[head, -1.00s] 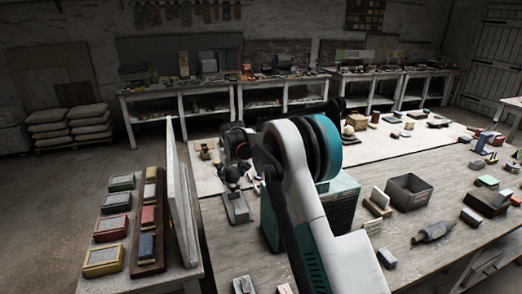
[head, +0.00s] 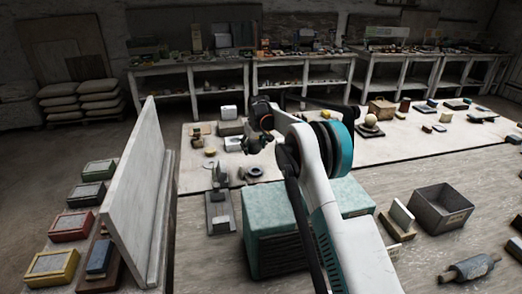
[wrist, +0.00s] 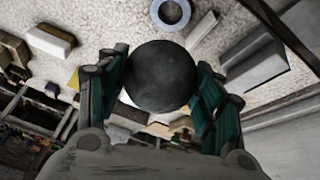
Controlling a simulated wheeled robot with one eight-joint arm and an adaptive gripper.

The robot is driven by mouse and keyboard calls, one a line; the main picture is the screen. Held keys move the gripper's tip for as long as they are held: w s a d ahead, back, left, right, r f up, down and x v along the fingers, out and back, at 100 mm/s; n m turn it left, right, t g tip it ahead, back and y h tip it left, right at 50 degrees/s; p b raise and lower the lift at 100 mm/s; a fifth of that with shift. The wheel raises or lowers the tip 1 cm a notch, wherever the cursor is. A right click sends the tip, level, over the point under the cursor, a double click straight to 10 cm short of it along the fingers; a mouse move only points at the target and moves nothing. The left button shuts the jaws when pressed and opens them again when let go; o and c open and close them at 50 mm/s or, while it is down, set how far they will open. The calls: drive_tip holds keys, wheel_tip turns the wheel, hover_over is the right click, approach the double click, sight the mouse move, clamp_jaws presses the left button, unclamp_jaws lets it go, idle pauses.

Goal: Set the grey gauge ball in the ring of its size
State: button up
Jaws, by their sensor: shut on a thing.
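The dark grey ball (wrist: 160,76) is held between the green-padded fingers of my gripper (wrist: 160,85) in the wrist view. The fingers press on it from both sides, and it is clear of the table. A blue-grey ring (wrist: 170,12) lies on the pale surface beyond the ball, near the top of the wrist view. In the head view, my gripper (head: 250,144) is over the pale board, and I cannot make out the ball there. A dark ring (head: 254,172) lies on the board below it. I cannot tell the ring sizes.
A teal box (head: 270,228) stands in front of the pale board, beside my arm. A grey open bin (head: 440,208) and a roller (head: 470,268) are at right. An upright pale panel (head: 135,195) stands at left. Several small blocks lie around the board.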

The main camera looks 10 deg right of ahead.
drive_tip(key=shift+w+d+f+b, duration=0.35)
drive_tip(key=shift+d+f, duration=0.05)
drive_tip(key=shift+f, duration=0.25)
drive_tip(key=shift+f+b, duration=1.3)
drive_tip(key=shift+f, duration=1.5)
drive_tip(key=shift+s+f+b, duration=0.1)
drive_tip(key=shift+f+b, duration=0.75)
drive_tip(key=shift+f, duration=0.75)
drive_tip(key=o, duration=1.8)
